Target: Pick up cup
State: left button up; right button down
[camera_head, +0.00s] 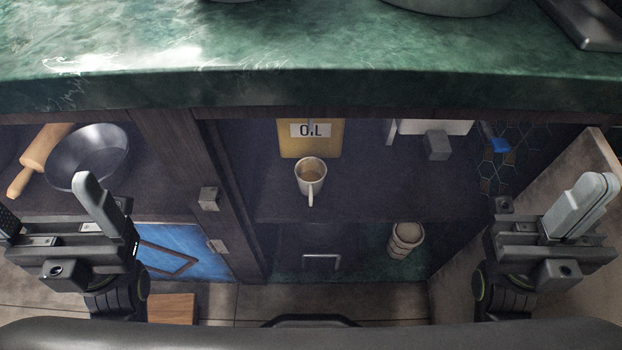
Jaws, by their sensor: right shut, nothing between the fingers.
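A white cup (311,172) stands upright on the shelf of the open cabinet under the counter. Its handle points toward me and its inside looks brownish. My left gripper (48,196) is at the left, open and empty, well apart from the cup; its outer finger is partly cut off by the picture edge. My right gripper (588,192) is at the right, shut with nothing in it, also well apart from the cup.
A yellow oil container (325,147) stands right behind the cup. The green counter (300,75) overhangs the shelf. A pale container (405,240) sits lower right. An open door (540,200) is near my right gripper.

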aim_at(310, 172)
jog(key=k+j+z, duration=0.15)
jog(key=z, duration=0.25)
jog(key=k+j+z, duration=0.2)
jog(key=z, duration=0.25)
jog(key=k+j+z, duration=0.2)
jog(key=z, duration=0.2)
jog(key=k+j+z, duration=0.15)
jog(key=z, duration=0.25)
jog(key=k+z, duration=0.3)
jog(key=z, duration=0.15)
